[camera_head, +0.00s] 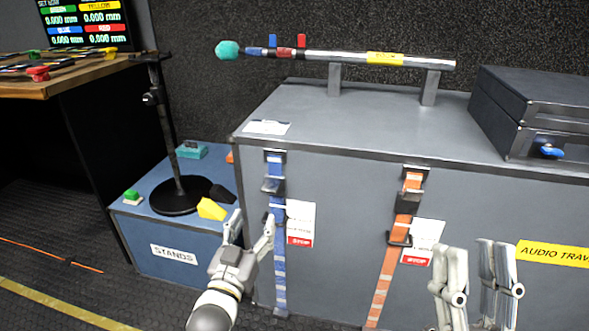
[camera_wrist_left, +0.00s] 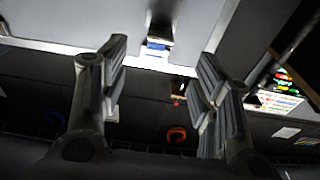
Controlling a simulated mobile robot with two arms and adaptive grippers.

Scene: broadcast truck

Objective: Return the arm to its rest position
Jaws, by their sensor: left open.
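My left gripper (camera_head: 249,229) is in the lower middle of the head view, with its fingers spread apart and nothing between them. It is in front of the grey case (camera_head: 335,240), close to the blue strap (camera_head: 277,235). In the left wrist view its two fingers (camera_wrist_left: 158,95) stand wide apart and empty. My right gripper (camera_head: 478,258) is at the lower right of the head view, in front of the case. Its fingers show a gap with no object seen in it.
A pole with a teal tip (camera_head: 228,50) lies on brackets on the case, beside a dark box (camera_head: 535,100). Left stands a blue stands box (camera_head: 150,235) with a black stand (camera_head: 180,200) and yellow block (camera_head: 211,209). A wooden desk (camera_head: 60,80) is far left. The front-left floor is clear.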

